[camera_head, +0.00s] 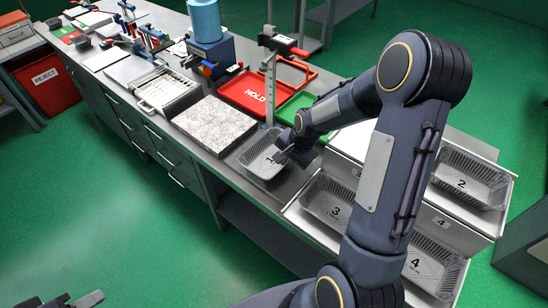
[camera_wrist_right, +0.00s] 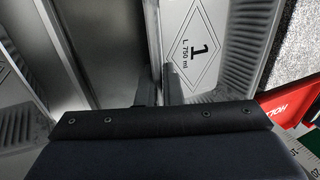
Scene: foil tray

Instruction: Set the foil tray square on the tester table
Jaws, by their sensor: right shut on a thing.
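The foil tray marked 1 (camera_head: 258,160) is a silver ribbed tray over the bench, right of the speckled granite slab. It also shows in the right wrist view (camera_wrist_right: 230,40). My right gripper (camera_head: 283,154) is shut on the tray's near-right wall, which runs between the two fingers in the wrist view. I cannot tell whether the tray touches the bench. I cannot tell which surface is the tester table. My left gripper (camera_head: 82,300) shows only in part at the bottom left, far from the tray, and its opening is unclear.
Foil trays marked 2 (camera_head: 470,183), 3 (camera_head: 332,204) and 4 (camera_head: 430,262) sit in the rack at the right. The granite slab (camera_head: 214,123), an upright scaled stand (camera_head: 271,90), a red HOLD tray (camera_head: 246,100) and a green tray (camera_head: 295,106) crowd the bench.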

